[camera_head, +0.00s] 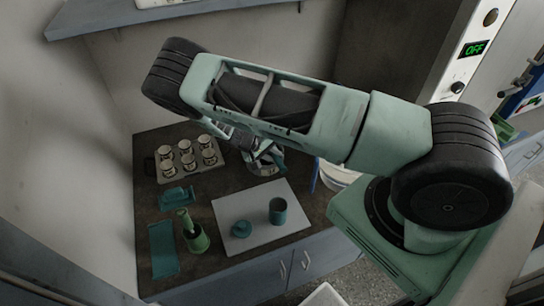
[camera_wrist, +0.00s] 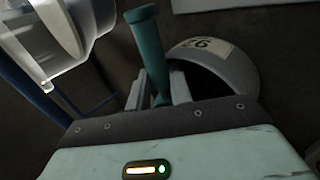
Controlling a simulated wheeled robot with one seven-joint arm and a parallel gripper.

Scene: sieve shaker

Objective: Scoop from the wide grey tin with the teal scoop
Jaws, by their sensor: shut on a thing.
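My gripper (camera_head: 258,152) hangs over the back of the dark worktop in the head view, partly hidden by my arm. In the wrist view my gripper (camera_wrist: 158,92) is shut on the teal scoop (camera_wrist: 148,45), whose round handle sticks up between the fingers. The scoop's lower end is hidden behind the gripper body. The wide grey tin (camera_wrist: 242,62), with a pale numbered label on its side, is right beside the scoop, and its inside looks dark. I cannot tell whether the scoop is inside the tin. In the head view the tin is mostly hidden beneath my gripper.
A rack with several cups (camera_head: 186,154) stands at the back left. A pale board (camera_head: 262,238) carries a teal cup (camera_head: 278,211) and a low teal piece (camera_head: 241,229). A whitish container (camera_wrist: 50,35) is close to the gripper.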

